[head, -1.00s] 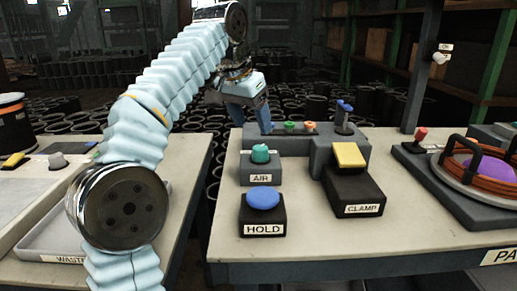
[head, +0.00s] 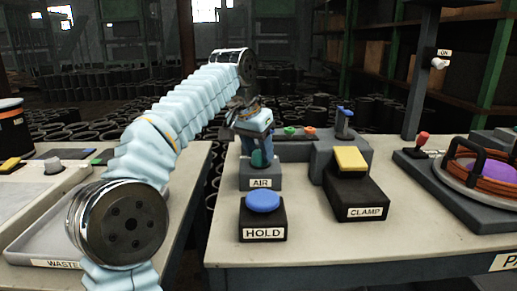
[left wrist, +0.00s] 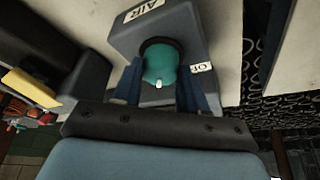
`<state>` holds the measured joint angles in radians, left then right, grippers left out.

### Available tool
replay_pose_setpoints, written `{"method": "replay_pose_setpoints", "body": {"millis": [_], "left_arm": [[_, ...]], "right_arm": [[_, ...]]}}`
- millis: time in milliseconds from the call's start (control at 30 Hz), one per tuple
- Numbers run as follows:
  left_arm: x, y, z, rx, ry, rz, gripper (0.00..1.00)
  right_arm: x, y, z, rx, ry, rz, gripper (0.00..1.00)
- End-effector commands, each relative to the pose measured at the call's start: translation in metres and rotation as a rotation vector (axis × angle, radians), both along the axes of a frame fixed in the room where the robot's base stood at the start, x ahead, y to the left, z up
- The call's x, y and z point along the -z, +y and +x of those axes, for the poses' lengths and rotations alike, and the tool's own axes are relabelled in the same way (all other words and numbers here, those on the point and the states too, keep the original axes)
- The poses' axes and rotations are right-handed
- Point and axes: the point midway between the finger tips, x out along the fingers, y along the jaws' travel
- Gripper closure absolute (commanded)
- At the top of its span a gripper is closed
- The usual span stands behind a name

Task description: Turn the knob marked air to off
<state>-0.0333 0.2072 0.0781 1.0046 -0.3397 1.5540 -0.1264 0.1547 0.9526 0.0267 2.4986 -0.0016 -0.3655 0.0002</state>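The teal knob (head: 259,159) sits on a grey block marked AIR (head: 260,183) at the left of the table. My left gripper (head: 257,150) points down over it, its blue fingers open on either side. In the left wrist view, the knob (left wrist: 160,64) lies between the two fingers, with a small white mark on its edge nearest the gripper. A partly covered white label (left wrist: 202,68), seeming to read "OF", is beside the right finger. Whether the fingers touch the knob I cannot tell. My right gripper is in neither view.
A blue HOLD button (head: 263,201) stands in front of the AIR block. A yellow CLAMP button (head: 350,159) is to the right.

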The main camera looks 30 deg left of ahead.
Motion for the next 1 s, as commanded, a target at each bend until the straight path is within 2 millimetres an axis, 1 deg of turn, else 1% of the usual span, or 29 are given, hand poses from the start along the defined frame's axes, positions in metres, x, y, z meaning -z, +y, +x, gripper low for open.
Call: {"method": "replay_pose_setpoints", "body": {"millis": [33,100,133,367,567,767,1000], "left_arm": [[0.000,0.000,0.000,0.000,0.000,0.000,0.74],[0.000,0.000,0.000,0.000,0.000,0.000,0.84],[0.000,0.000,0.000,0.000,0.000,0.000,0.88],[-0.001,0.000,0.000,-0.018,-0.001,0.000,0.88],[-0.002,-0.001,0.000,-0.098,0.000,0.001,0.88],[-0.004,-0.003,0.000,-0.247,-0.001,0.001,0.88],[-0.004,-0.004,0.001,-0.474,-0.001,0.001,0.88]], "right_arm": [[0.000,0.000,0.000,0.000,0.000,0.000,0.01],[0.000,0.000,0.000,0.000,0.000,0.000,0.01],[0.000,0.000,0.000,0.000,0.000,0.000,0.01],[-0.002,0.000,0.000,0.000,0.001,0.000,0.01],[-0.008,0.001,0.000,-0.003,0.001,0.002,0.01],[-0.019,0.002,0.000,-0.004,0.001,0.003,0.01],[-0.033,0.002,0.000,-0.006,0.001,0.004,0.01]]}}
